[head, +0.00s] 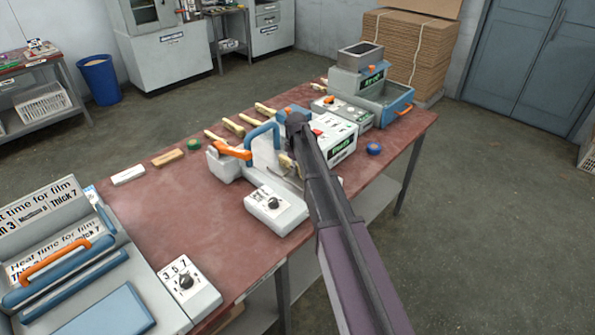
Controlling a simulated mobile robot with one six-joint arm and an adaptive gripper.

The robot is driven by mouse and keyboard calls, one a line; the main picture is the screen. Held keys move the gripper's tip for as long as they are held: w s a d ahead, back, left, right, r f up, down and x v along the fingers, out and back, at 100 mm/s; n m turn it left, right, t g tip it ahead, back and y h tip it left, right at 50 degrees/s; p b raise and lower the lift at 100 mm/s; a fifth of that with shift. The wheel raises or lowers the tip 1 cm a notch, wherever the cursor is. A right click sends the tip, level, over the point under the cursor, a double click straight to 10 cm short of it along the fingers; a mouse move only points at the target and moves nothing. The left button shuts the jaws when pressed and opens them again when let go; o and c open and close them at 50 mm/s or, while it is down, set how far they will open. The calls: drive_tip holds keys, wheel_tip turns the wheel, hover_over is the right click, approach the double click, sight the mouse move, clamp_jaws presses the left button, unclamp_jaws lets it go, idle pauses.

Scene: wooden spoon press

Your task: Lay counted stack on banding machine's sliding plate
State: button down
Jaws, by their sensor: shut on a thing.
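The banding machine (229,165) stands mid-table, pale grey with a blue arch (262,131) and an orange handle (232,151). My gripper (292,152) is at its right side, close to the arch, and is mostly hidden by my dark arm. A small tan piece, seemingly the wooden stack (287,163), shows at the gripper's left, shut in it. I cannot tell whether it touches the machine. The sliding plate is not clearly visible. Other tan wooden stacks (234,126) lie along the table's far edge.
A white dial box (275,208) sits in front of the machine. A white unit with a green label (338,138) and a grey hopper machine (358,80) stand behind at right. A film sealer (70,260) fills the near left. The red tabletop (190,205) is clear between them.

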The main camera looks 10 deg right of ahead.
drive_tip(key=shift+f, duration=0.15)
drive_tip(key=c, duration=0.6)
unclamp_jaws()
wheel_tip(320, 180, up, 12)
drive_tip(key=p, duration=1.2)
drive_tip(key=shift+r, duration=0.2)
idle(0.4)
drive_tip(key=s+m, duration=0.2)
drive_tip(key=s, duration=0.7)
drive_tip(key=s+m, duration=0.2)
drive_tip(key=s, duration=0.8)
drive_tip(key=s+m, duration=0.3)
drive_tip(key=s, duration=0.7)
drive_tip(key=shift+s+d, duration=0.15)
drive_tip(key=shift+d, duration=0.05)
